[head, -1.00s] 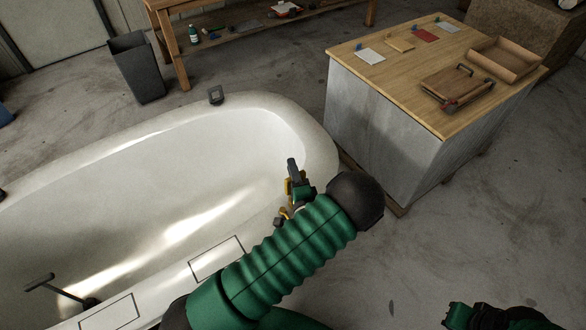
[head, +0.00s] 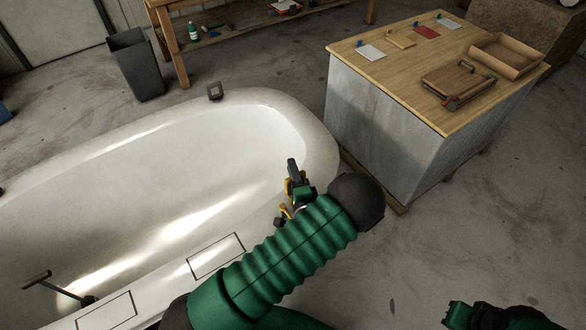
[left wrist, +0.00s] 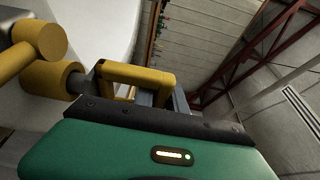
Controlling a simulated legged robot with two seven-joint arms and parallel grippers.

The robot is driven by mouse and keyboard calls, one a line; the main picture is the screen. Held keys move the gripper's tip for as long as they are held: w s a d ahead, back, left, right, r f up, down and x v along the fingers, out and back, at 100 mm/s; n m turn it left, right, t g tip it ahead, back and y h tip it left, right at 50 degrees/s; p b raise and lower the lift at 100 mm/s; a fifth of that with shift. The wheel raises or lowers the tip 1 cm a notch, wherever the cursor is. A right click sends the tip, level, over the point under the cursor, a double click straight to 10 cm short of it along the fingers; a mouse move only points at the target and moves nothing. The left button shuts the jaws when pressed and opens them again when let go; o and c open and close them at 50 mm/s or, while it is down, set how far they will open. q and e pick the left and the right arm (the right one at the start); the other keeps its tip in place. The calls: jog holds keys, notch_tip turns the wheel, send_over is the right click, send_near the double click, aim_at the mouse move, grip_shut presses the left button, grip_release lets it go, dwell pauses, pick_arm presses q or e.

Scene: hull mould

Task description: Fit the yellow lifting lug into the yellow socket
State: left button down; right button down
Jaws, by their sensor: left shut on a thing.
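In the head view my left gripper (head: 285,196) is at the near inner side of the white hull mould (head: 130,160), close to its right end. It is shut on the yellow lifting lug, of which small yellow parts (head: 289,187) show there. In the left wrist view a yellow loop (left wrist: 135,74) stands between the jaws, above the green gripper body. Thick yellow cylinders (left wrist: 52,79) show at the left; whether they belong to the lug or the socket I cannot tell. No separate yellow socket is clear in the head view. Part of my right arm (head: 462,314) shows at the bottom right.
A grey block with a wooden top (head: 405,85) stands right of the mould, bearing small cards, a tray (head: 505,56) and a wooden board (head: 457,80). A dark bin (head: 136,65) and workbench stand behind. Black fittings (head: 214,91) sit on the mould's rim.

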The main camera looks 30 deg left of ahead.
pick_arm(q)
jog(key=shift+f+b, duration=0.8)
jog(key=shift+f, duration=0.3)
jog(key=c, duration=1.3)
grip_release()
jog(key=shift+f, duration=0.1)
